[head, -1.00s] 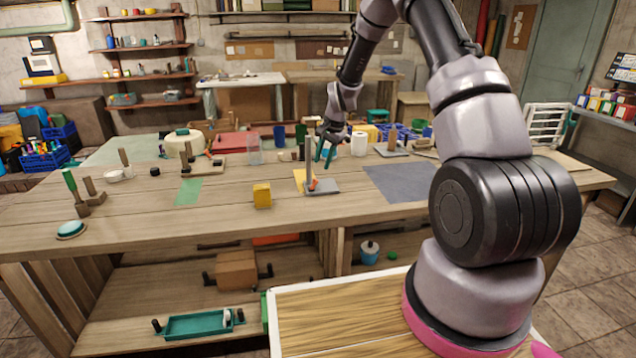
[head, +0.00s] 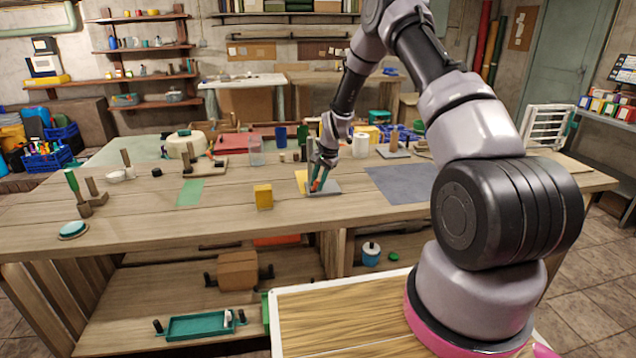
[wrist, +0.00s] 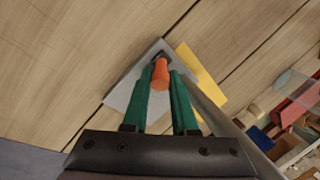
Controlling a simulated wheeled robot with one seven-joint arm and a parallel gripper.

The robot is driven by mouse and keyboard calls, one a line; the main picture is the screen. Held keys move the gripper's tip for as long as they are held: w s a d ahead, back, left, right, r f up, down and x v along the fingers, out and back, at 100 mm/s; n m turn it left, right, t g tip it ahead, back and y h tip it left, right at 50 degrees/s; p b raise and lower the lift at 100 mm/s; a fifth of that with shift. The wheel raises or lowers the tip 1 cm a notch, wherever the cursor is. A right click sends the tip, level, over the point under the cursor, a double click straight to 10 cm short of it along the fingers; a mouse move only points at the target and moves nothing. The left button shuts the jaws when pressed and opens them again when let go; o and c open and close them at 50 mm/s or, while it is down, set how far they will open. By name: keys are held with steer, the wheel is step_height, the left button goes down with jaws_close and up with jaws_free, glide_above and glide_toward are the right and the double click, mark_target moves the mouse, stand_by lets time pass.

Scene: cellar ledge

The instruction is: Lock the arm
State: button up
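A grey base plate (head: 333,188) lies on the workbench, with a grey upright post (head: 309,172) and a short orange handle (head: 315,186). In the wrist view the plate (wrist: 124,96) lies beneath my fingers, and the orange handle (wrist: 161,75) points up between their tips. The post (wrist: 208,108) rises just right of the right finger. My gripper (head: 320,182), with green fingers, is low over the plate. In the wrist view my gripper (wrist: 162,72) is open around the handle, with narrow gaps beside it. The handle's pivot is partly hidden.
Bottles and a paper roll (head: 360,145) stand behind. The bench front is mostly clear.

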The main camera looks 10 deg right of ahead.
mark_target(308, 192)
steer(key=shift+a, duration=0.1)
jaws_close()
steer(key=shift+a+r+h, duration=0.15)
steer(key=shift+a+h, duration=0.15)
steer(key=shift+h, duration=0.3)
steer(key=h, duration=0.1)
steer(key=a+h, duration=0.1)
steer(key=h, duration=0.1)
steer(key=shift+a+r+n, duration=0.1)
steer(key=shift+a+n, duration=0.05)
steer(key=shift+n, duration=0.15)
steer(key=shift+a+h, duration=0.25)
steer(key=shift+h, duration=0.7)
steer(key=shift+a+h, duration=0.25)
steer(key=shift+h, duration=0.65)
steer(key=shift+a+h, duration=0.25)
steer(key=shift+h, duration=0.7)
steer(key=shift+f+n, duration=0.2)
steer(key=shift+n, duration=0.1)
steer(key=o, duration=0.6)
jaws_free()
